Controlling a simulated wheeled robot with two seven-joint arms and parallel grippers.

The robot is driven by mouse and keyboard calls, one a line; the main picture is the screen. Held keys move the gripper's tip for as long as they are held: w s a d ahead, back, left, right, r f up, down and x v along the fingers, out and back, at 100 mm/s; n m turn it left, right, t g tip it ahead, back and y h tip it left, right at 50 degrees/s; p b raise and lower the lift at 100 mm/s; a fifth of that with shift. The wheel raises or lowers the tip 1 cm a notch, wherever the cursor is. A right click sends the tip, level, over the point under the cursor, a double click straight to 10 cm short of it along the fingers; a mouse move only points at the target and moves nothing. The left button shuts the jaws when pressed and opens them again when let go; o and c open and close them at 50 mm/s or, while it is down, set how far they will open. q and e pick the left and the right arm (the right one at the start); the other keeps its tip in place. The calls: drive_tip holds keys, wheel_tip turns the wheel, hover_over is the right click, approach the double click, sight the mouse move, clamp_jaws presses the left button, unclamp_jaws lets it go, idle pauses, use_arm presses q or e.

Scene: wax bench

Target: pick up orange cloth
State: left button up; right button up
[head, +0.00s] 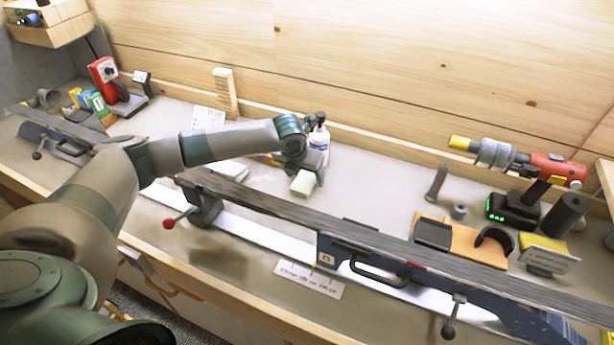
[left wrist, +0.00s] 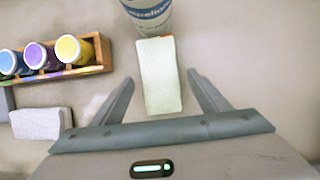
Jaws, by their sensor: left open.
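My left gripper (head: 308,166) reaches over the middle of the bench and is open. In the left wrist view, its two fingers (left wrist: 160,82) stand on either side of a pale, whitish-green block-like piece (left wrist: 162,76). This piece has a thin orange edge at its far end, and gaps show between it and both fingers. The pale piece also shows in the head view (head: 303,183), just below the gripper. I cannot tell whether it is a cloth, and no clearly orange cloth can be made out. My right gripper is not in view.
A white pump bottle (head: 319,137) stands just behind the gripper; its base shows in the left wrist view (left wrist: 150,14). A wooden rack (left wrist: 88,67) of colored jars and a whitish block (left wrist: 40,123) lie left. A long ski (head: 290,212) runs along the bench front.

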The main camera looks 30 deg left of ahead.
sight(308, 174)
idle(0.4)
use_arm(q)
drive_tip(key=c, duration=1.2)
drive_tip(key=shift+r, duration=0.1)
drive_tip(key=shift+r+b, duration=0.5)
wheel_tip(308, 174, up, 2)
drive_tip(key=shift+r+b, duration=0.2)
drive_tip(key=shift+b, duration=0.5)
drive_tip(key=s+d+r+b, duration=0.1)
drive_tip(key=d+r, duration=0.1)
drive_tip(key=d, duration=0.1)
drive_tip(key=s+d+r+b, duration=0.1)
drive_tip(key=s+d+r, duration=0.1)
drive_tip(key=d+r, duration=0.1)
drive_tip(key=s+d+r+b, duration=0.1)
drive_tip(key=s+d+r, duration=0.1)
drive_tip(key=d, duration=0.2)
drive_tip(key=shift+s+d+r+b, duration=0.2)
drive_tip(key=shift+b, duration=0.1)
